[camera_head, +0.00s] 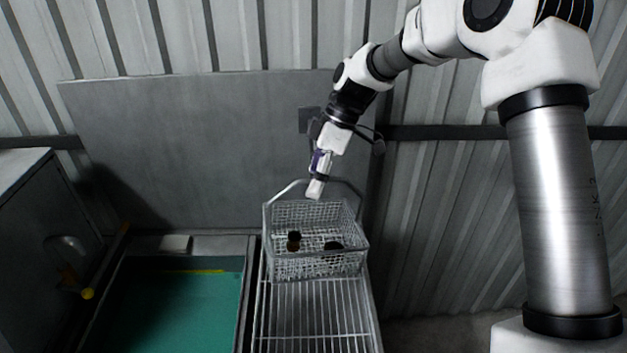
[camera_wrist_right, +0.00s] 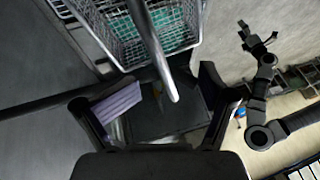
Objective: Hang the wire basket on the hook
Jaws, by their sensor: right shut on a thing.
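The wire basket (camera_head: 315,265) is a silver mesh box with a raised arched handle (camera_head: 347,188). It is over the far end of a wire rack; I cannot tell whether it touches the rack. Small dark round items (camera_head: 293,241) are inside it. My right gripper (camera_head: 315,190) is shut on the handle's top, above the basket. In the right wrist view the handle bar (camera_wrist_right: 150,45) runs between the fingers, with the basket mesh (camera_wrist_right: 118,20) beyond. My left gripper (camera_wrist_right: 258,31) shows small there, fingers apart and empty. I cannot make out the hook.
The wire rack (camera_head: 315,325) extends toward me. A green-bottomed basin (camera_head: 170,310) lies to its left. A grey panel (camera_head: 200,150) and corrugated wall stand behind. A grey cabinet (camera_head: 45,215) is at far left.

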